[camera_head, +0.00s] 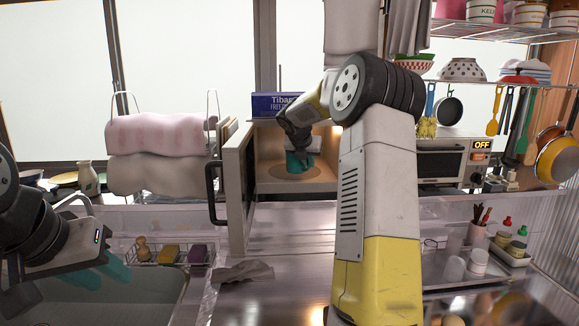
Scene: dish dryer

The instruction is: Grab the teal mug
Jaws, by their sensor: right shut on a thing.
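The teal mug (299,163) is inside the open cabinet, on a round plate at its floor. My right gripper (299,150) reaches into the cabinet from above and is shut on the mug. The gripper and its wrist hide much of the mug, and its handle cannot be made out. My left gripper (112,271) is at the lower left above the sink, with its teal fingers apart and nothing between them.
The cabinet door (238,190) stands open on the left, with a dark handle. A blue box (272,104) is on top of the cabinet. A cloth (243,272) lies on the counter. A toaster oven (440,160) stands to the right.

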